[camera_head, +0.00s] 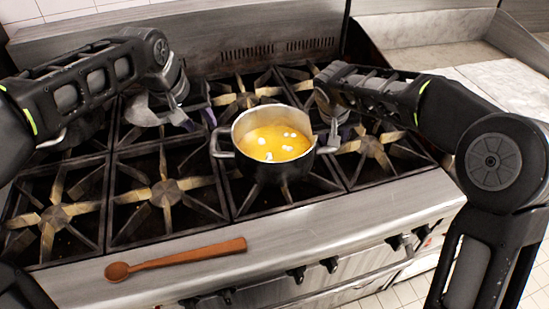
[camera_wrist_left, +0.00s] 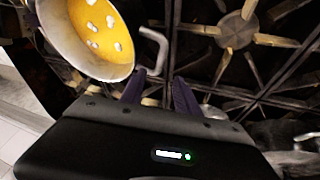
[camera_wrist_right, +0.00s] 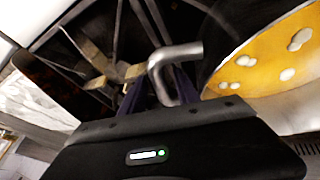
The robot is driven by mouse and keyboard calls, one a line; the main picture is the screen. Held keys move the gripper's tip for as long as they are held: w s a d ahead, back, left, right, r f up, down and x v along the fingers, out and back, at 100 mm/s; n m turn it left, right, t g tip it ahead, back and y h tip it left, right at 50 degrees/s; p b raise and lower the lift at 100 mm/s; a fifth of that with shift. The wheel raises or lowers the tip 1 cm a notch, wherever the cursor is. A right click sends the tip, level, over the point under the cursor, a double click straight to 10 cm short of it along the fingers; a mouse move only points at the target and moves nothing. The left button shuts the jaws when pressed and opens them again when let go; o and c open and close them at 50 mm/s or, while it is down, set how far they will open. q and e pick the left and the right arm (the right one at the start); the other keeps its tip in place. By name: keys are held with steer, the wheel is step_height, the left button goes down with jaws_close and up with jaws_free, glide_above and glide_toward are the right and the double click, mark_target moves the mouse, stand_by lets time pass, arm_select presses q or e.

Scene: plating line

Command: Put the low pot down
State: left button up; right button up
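The low pot (camera_head: 284,169) is metal, upright, and holds yellow soup with white pieces. It appears to rest on a front burner grate; its underside is hidden. My left gripper (camera_head: 198,120) is open and empty, just left of the pot's left handle (camera_head: 220,142). In the left wrist view that handle (camera_wrist_left: 156,42) lies just beyond the fingertips, and the fingers stand apart. My right gripper (camera_head: 340,133) is at the pot's right handle. In the right wrist view its fingers are apart, with the bent handle (camera_wrist_right: 176,55) reaching between them, not visibly clamped.
The black stove grates (camera_head: 165,190) spread around the pot, with empty burners to the left and right. A wooden spoon (camera_head: 175,259) lies on the steel front ledge. Control knobs (camera_head: 297,274) line the stove's front. A pale counter (camera_head: 500,85) is at the right.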

stand_by(0.3)
steer(key=v, duration=1.2)
stand_by(0.5)
